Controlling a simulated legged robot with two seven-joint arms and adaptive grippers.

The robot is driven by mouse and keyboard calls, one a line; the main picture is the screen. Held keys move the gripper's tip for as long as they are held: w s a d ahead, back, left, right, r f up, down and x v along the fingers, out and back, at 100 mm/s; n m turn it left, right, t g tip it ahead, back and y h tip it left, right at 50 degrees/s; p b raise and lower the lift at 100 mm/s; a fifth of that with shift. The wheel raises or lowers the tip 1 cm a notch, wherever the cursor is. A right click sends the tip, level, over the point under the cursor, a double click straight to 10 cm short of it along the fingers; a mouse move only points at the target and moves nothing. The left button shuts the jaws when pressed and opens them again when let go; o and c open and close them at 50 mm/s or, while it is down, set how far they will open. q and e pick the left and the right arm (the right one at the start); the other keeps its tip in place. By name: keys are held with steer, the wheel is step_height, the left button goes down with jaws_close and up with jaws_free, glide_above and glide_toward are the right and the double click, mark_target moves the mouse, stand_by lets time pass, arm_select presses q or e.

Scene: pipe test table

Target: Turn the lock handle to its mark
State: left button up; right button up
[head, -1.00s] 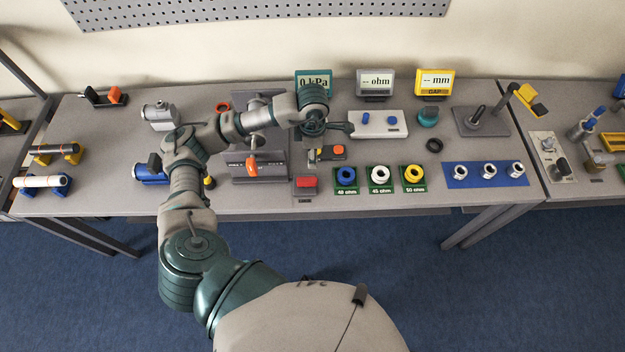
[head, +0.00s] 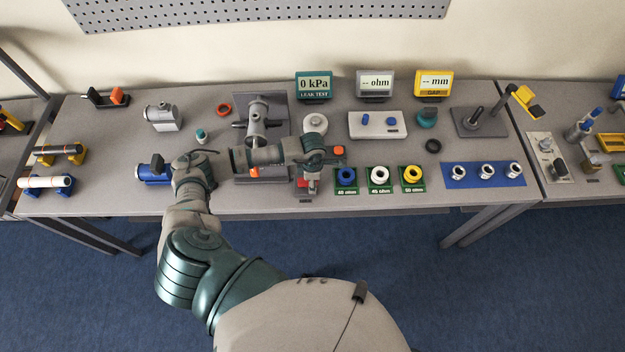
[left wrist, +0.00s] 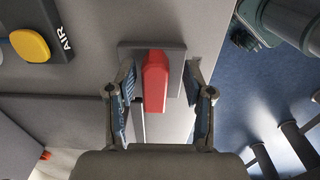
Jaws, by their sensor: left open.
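A red block-shaped handle (left wrist: 156,80) sits on a grey plate (left wrist: 130,52) in the left wrist view. In the head view only a sliver of the red handle (head: 301,183) shows beside my gripper, near the table's front edge. My left gripper (left wrist: 160,76) is open, with one finger on each side of the red handle; I cannot tell whether they touch it. It also shows from above in the head view (head: 312,187). No mark for the handle is readable. An orange handle (head: 254,172) on the pipe stand is partly hidden by my arm. My right gripper is out of view.
A block marked AIR with a yellow knob (left wrist: 30,46) is at the upper left of the wrist view. Ohm-labelled rings, including a blue one (head: 346,176), lie just right of my gripper. The pipe stand (head: 277,105) is behind my forearm. A 0 kPa display (head: 313,86) stands behind.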

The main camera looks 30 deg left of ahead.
arm_select(q)
steer(key=shift+a+f, duration=0.1)
steer(key=shift+a, duration=0.65)
steer(key=shift+c, duration=1.4)
steer(key=shift+a, duration=0.25)
jaws_close()
steer(key=shift+d, duration=0.6)
steer(key=shift+w, duration=0.1)
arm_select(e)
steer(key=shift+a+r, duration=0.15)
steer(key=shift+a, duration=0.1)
arm_select(q)
steer(key=shift+a, duration=0.1)
